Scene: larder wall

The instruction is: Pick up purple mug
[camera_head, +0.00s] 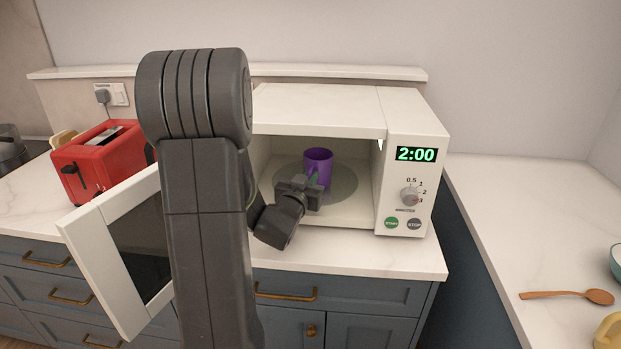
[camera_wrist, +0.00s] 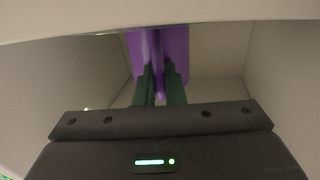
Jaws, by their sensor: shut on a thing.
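The purple mug (camera_head: 319,163) stands upright inside the open microwave, over the round turntable (camera_head: 345,187). My gripper (camera_head: 315,180) reaches in through the microwave's open front and is at the near side of the mug. In the wrist view the mug (camera_wrist: 172,55) is straight ahead, and the two dark green fingers (camera_wrist: 158,85) are shut on a purple upright part of it that looks like the handle. The lower part of the mug is hidden behind my gripper, so I cannot tell whether its base touches the turntable.
The white microwave (camera_head: 411,190) shows 2:00, and its door (camera_head: 115,260) hangs open at the left. The cavity's walls and ceiling are close around my gripper. A red toaster (camera_head: 100,160) stands left. A wooden spoon (camera_head: 565,295) lies on the right counter.

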